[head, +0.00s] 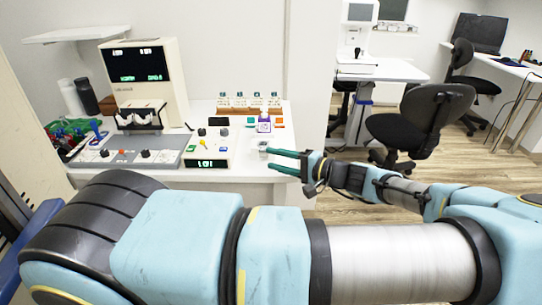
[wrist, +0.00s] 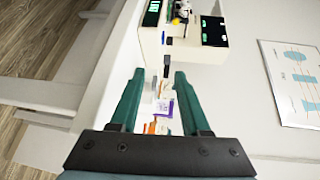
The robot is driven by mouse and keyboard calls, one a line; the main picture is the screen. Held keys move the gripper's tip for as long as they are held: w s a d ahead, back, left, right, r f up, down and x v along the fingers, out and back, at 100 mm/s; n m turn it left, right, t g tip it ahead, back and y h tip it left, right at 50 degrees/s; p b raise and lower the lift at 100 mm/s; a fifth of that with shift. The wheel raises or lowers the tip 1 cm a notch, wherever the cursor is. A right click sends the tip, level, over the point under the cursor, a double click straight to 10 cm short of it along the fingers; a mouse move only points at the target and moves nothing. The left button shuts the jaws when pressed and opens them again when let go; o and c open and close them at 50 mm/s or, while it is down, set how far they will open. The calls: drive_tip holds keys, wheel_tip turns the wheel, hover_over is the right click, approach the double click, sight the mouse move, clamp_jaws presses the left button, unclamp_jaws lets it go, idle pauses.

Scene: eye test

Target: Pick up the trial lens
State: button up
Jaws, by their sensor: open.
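My gripper (head: 268,159) reaches in from the right at the front right edge of the white table, its two dark green fingers apart. In the wrist view my gripper (wrist: 155,75) is also open, with no object clearly held between the fingers. A small pale, clear-looking item (head: 263,146) sits at the table's right side, just beyond the fingertips; it may be the trial lens, but it is too small to be sure. A small white bottle with a purple label (head: 264,125) stands behind it. It shows between the fingers in the wrist view (wrist: 162,106).
A black chair (head: 425,115) stands to the right on open floor.

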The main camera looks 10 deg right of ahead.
drive_tip(key=s+d+f+m+t+h+b, duration=0.1)
drive_tip(key=s+d+f+t+b, duration=0.1)
drive_tip(key=d+t+b, duration=0.3)
drive_tip(key=g+p, duration=0.2)
approach(263, 146)
drive_tip(key=shift+w+a+f, duration=0.2)
drive_tip(key=shift+w+a, duration=0.05)
drive_tip(key=shift+a, duration=0.15)
drive_tip(key=shift+w+a+f, duration=0.2)
drive_tip(key=shift+a, duration=0.2)
drive_tip(key=x, duration=0.1)
drive_tip(key=p+x, duration=0.2)
drive_tip(key=x, duration=0.1)
drive_tip(key=shift+a+r, duration=0.2)
drive_tip(key=shift+r, duration=0.2)
drive_tip(key=shift+w+a+f+p, duration=0.15)
drive_tip(key=shift+w+a+p, duration=0.15)
drive_tip(key=shift+w, duration=0.1)
clamp_jaws()
